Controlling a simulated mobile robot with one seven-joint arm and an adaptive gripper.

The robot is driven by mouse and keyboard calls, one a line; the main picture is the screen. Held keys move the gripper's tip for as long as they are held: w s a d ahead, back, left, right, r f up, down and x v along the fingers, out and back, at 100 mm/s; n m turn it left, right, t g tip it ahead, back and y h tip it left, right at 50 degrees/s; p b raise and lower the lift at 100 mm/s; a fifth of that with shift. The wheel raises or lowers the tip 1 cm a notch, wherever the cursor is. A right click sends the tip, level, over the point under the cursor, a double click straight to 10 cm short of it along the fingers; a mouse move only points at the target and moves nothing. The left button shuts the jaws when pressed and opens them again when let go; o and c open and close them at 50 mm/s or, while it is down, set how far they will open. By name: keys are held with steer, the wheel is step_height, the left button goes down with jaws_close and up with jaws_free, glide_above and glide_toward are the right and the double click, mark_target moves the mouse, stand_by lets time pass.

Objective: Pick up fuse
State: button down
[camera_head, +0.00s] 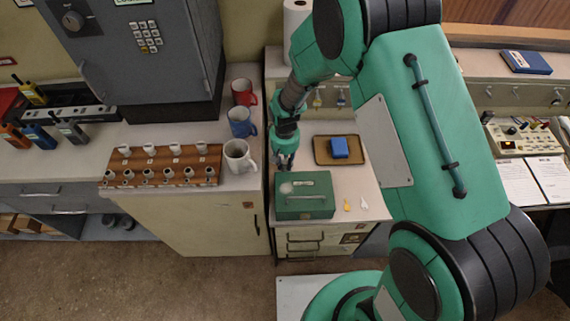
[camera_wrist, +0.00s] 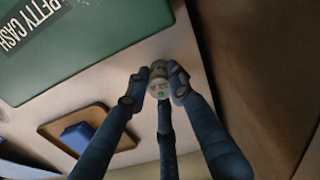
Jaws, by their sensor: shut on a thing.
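My gripper (camera_head: 287,158) is in the head view, just behind the green cash box and left of a brown tray. In the wrist view my gripper (camera_wrist: 158,84) has its fingers closed around a small pale cylindrical fuse (camera_wrist: 159,91), with a coloured mark on its end. The fingers hide much of its sides. In the head view I cannot clearly make out the held fuse.
The green cash box (camera_head: 305,208) also shows in the wrist view (camera_wrist: 80,40). The brown tray (camera_head: 322,157) holds a blue block (camera_head: 340,147). Red, blue and white mugs (camera_head: 238,156) stand between the rack and my arm. A grey safe (camera_head: 140,60) stands behind the rack.

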mark_target(285, 161)
steer(key=shift+r, duration=0.2)
step_height(285, 161, up, 10)
steer(key=shift+f+p, duration=0.15)
steer(key=shift+p, duration=0.9)
